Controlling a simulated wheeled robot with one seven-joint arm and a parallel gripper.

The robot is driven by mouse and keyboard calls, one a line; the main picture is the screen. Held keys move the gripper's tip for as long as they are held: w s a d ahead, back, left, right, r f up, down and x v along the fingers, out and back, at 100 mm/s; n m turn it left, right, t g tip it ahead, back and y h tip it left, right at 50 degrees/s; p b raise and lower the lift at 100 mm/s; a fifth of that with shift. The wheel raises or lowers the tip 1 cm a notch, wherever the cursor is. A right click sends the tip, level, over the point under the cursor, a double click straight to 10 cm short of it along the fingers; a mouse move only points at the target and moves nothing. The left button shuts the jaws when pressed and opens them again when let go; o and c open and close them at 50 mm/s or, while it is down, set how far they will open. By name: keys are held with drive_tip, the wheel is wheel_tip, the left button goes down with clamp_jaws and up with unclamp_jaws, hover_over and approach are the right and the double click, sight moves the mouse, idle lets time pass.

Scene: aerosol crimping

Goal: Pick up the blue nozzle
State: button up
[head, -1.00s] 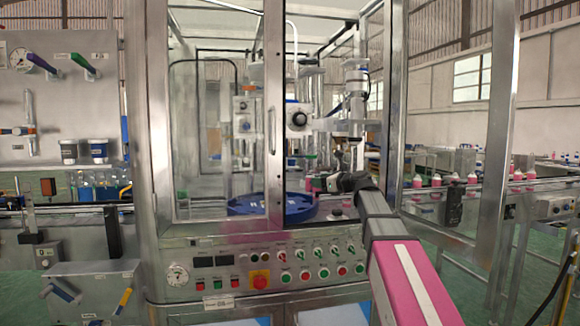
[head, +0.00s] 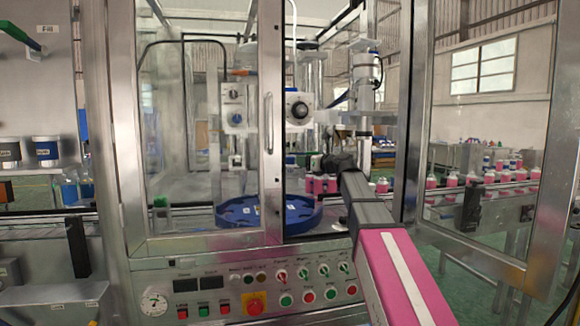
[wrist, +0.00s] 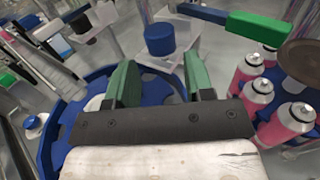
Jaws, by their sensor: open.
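My gripper (wrist: 158,66) shows its two green fingers spread apart in the wrist view, with nothing between them. A blue cylindrical piece (wrist: 160,38) on a pale block stands just beyond the fingertips, apart from them; I cannot tell whether it is the blue nozzle or a machine part. A blue round tray (wrist: 66,112) lies under the gripper and also shows in the head view (head: 240,222). In the head view my arm reaches through the machine's open right side, and its dark wrist hides the fingers.
Pink bottles (wrist: 290,122) stand close right of the gripper and in a row on the conveyor (head: 500,184). A green-and-blue bar (wrist: 255,28) crosses at upper right. The metal door frame (head: 270,130) stands left of my arm, and an open glass door (head: 490,120) to its right.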

sight(294, 159)
drive_tip(key=shift+x, duration=3.5)
drive_tip(key=c, duration=0.6)
